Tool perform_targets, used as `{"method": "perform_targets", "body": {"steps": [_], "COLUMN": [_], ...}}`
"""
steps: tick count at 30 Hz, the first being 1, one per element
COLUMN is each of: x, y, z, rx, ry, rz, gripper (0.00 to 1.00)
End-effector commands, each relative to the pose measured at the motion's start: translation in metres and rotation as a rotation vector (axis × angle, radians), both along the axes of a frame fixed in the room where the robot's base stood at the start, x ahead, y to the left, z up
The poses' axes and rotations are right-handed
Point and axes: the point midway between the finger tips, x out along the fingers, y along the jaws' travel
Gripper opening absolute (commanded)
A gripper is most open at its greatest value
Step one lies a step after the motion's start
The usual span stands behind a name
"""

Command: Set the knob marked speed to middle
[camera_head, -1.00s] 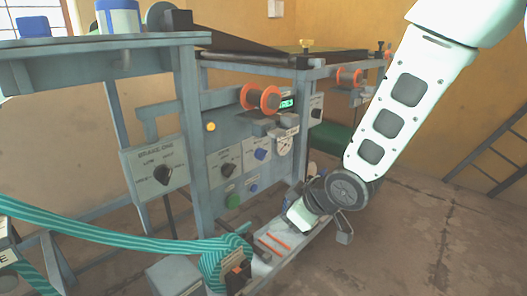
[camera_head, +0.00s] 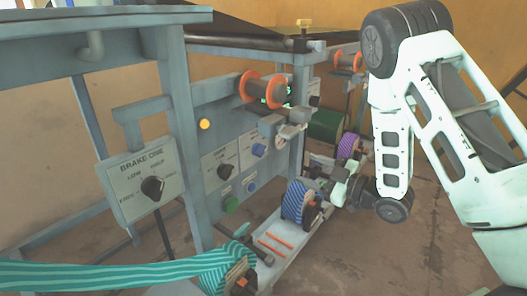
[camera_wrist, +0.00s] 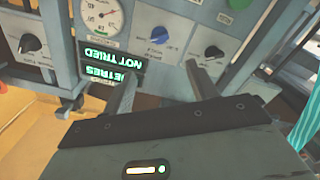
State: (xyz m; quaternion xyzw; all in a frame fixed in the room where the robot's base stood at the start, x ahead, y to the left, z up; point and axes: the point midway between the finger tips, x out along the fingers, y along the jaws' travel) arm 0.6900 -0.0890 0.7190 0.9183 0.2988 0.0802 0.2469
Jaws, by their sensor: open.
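I cannot read which knob is marked speed. A black knob (camera_head: 225,171) and a blue knob (camera_head: 258,150) sit on the grey machine panel in the head view. In the wrist view, which is turned over, the blue knob (camera_wrist: 159,35) is above the fingers and a black knob (camera_wrist: 214,52) is right of it. Another black knob (camera_wrist: 30,43) is at far left. Knob pointer settings are too small to tell. My gripper (camera_wrist: 163,74) is open and empty, fingers apart, facing the panel and its display. In the head view its fingers are hard to make out.
A brake one knob (camera_head: 152,187) is on a separate box at left. A gauge (camera_wrist: 103,15) and a lit display (camera_wrist: 115,62) are near my fingers. Striped rolls (camera_head: 297,202) stand low before the panel, and an orange-ended spool (camera_head: 262,90) is above.

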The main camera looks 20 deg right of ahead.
Motion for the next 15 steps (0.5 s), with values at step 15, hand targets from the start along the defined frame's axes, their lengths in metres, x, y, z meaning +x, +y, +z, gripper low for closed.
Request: {"method": "perform_targets", "body": {"steps": [15], "x": [0.086], "y": [0.064], "z": [0.0], "rx": [0.001], "ry": [-0.002], "rz": [0.004], "gripper": [0.58]}}
